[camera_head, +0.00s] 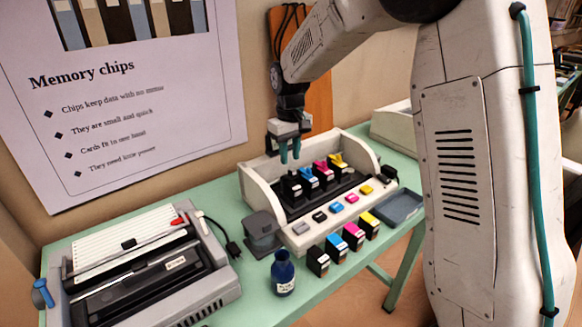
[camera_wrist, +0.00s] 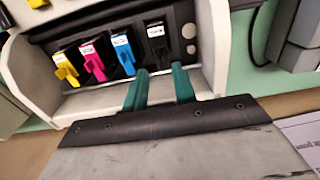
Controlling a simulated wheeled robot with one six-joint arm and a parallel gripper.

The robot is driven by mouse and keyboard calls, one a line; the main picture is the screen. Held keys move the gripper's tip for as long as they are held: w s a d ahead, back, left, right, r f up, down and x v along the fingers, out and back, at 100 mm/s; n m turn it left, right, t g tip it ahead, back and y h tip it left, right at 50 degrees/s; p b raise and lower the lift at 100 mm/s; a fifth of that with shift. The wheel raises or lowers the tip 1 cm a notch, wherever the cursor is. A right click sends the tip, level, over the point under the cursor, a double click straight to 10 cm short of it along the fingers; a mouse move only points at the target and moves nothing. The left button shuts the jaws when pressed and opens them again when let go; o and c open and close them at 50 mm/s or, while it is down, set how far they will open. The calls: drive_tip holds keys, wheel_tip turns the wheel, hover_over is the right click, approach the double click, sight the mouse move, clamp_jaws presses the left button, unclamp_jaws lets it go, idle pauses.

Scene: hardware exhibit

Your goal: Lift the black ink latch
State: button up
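The black ink latch (camera_wrist: 160,54) is at the lower end of the black cartridge at the right of the row in the wrist view. It is dark against a dark carriage, so its exact tilt is hard to tell. In the head view the black cartridge (camera_head: 291,188) is leftmost in the open printer (camera_head: 247,185). My gripper (camera_wrist: 161,74) has two teal fingers spread apart with nothing between them. In the wrist view the fingertips appear just below the black latch, one on either side. In the head view my gripper (camera_head: 290,158) hangs above the black cartridge; contact is not evident.
Cyan (camera_wrist: 124,55), magenta (camera_wrist: 93,62) and yellow (camera_wrist: 65,66) cartridges sit beside the black one. The printer's white side wall (camera_wrist: 211,45) stands close on its other side. Several loose cartridges, a blue bottle (camera_head: 283,273) and a binding machine (camera_head: 150,270) occupy the green table.

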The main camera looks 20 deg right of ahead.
sight(289, 176)
wheel_tip(289, 176, down, 5)
drive_tip(key=shift+r, duration=0.1)
drive_tip(key=shift+c, duration=0.4)
clamp_jaws()
drive_tip(key=shift+w+a+r+g+h, duration=0.2)
drive_tip(key=shift+w+g+h, duration=0.25)
drive_tip(key=shift+g, duration=0.65)
drive_tip(key=shift+w+a+r+g+h, duration=0.2)
drive_tip(key=shift+w+g, duration=0.4)
drive_tip(key=shift+g, duration=0.5)
drive_tip(key=shift+o, duration=0.4)
unclamp_jaws()
